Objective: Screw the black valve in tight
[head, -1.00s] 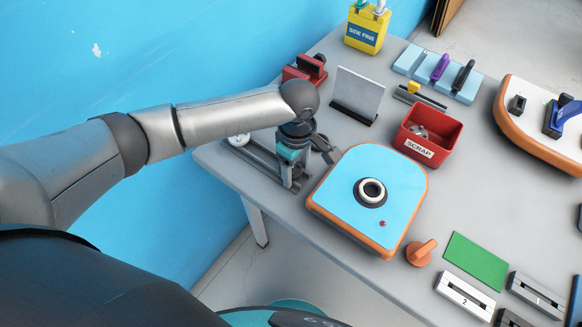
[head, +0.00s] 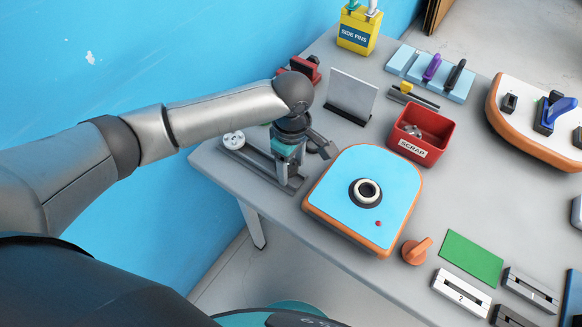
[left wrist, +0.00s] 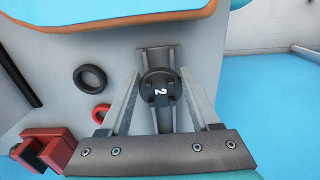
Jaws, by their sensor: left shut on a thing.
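The black valve (left wrist: 161,87) is a round dark cap marked 2, seen face-on in the left wrist view. My left gripper (left wrist: 160,98) is shut on it, with a finger on either side. The valve is over the grey slotted rail (left wrist: 155,55); I cannot tell whether it still rests in it. In the head view my left gripper (head: 287,180) points down at the rail's near end, and the valve is hidden. The blue-topped board (head: 345,222) with orange sides lies to the right, with a round black-and-white valve seat (head: 367,192) in its top.
A white round valve (head: 233,140) sits at the rail's far left end. An upright grey plate (head: 351,93), a red scrap bin (head: 424,132) and a red clamp (head: 301,72) stand behind. An orange knob (head: 416,251) lies right of the board. A black ring (left wrist: 91,78) lies near the rail.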

